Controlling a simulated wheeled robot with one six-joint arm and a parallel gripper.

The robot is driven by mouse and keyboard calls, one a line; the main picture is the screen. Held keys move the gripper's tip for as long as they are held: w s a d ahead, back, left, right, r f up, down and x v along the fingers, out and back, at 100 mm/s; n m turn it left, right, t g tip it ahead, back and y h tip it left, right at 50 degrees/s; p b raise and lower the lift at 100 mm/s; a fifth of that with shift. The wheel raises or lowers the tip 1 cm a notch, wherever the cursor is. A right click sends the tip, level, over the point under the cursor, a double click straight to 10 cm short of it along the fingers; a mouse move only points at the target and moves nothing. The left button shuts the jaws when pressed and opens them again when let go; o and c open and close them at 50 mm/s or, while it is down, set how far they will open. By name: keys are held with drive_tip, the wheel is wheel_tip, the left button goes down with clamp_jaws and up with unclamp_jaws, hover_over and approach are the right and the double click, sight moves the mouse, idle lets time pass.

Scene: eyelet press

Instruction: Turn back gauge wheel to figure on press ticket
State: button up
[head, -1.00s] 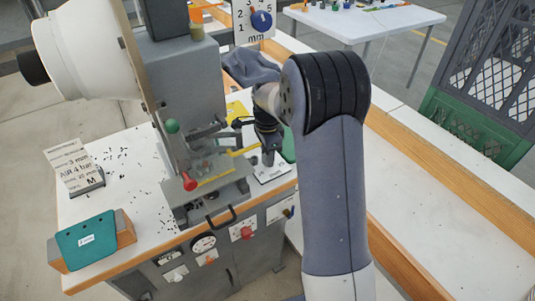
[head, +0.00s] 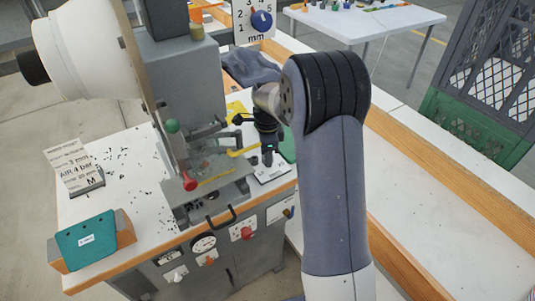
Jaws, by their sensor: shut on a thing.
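My gripper (head: 268,150) points down over a small white marked plate (head: 272,174) at the right end of the press bench. It is shut on what appears to be the back gauge wheel, which the jaws and wrist mostly hide; its setting cannot be read. The press ticket (head: 76,172) stands in a holder at the left of the bench and shows "3 mm", "AIR 4 bar" and a letter M.
The grey press (head: 185,75) with its green ball (head: 172,126) and red knob (head: 190,184) stands left of my gripper. A yellow hooked part (head: 243,152) is close beside it. A teal card (head: 87,240) leans at the front left. Black bits litter the bench.

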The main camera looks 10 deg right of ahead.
drive_tip(key=o, duration=1)
wheel_tip(320, 180, up, 8)
drive_tip(key=shift+f+b, duration=0.2)
drive_tip(key=shift+b, duration=0.1)
drive_tip(key=shift+f, duration=0.15)
wheel_tip(320, 180, down, 7)
drive_tip(key=shift+f+p, duration=0.1)
drive_tip(key=shift+p, duration=0.25)
drive_tip(key=shift+n, duration=0.4)
